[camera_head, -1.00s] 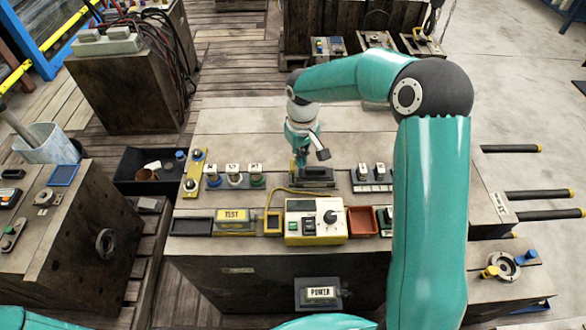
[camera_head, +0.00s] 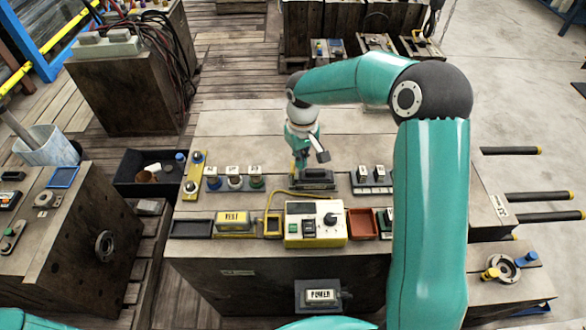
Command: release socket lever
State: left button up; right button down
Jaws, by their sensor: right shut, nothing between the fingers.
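A dark socket (camera_head: 318,180) sits on the wooden block in the middle, behind the white and yellow tester box. Its lever is too small to make out for certain. My left gripper is out of view; only a strip of teal arm shows at the bottom left.
The tester box (camera_head: 315,224) with a black knob stands in front, with a yellow cable running behind it. A yellow TEST block (camera_head: 234,222) and a red tray (camera_head: 362,223) flank it. Three plugs (camera_head: 234,182) stand left of the socket. My right arm covers the block's right part.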

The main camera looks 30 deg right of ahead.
jog(key=shift+s+a+f, duration=0.15)
jog(key=shift+a+f, duration=0.1)
jog(key=shift+f, duration=0.2)
jog(key=shift+w+a, duration=0.2)
jog(key=shift+a, duration=0.15)
jog(key=shift+w+a+f, duration=0.1)
jog(key=shift+w+f, duration=0.15)
jog(key=shift+w, duration=0.15)
jog(key=shift+a+r, duration=0.2)
jog(key=shift+w, duration=0.15)
jog(key=shift+w+a, duration=0.1)
jog(key=shift+a, duration=0.05)
jog(key=shift+s+d+r, duration=0.25)
jog(key=shift+s+d, duration=0.1)
jog(key=shift+d, duration=0.15)
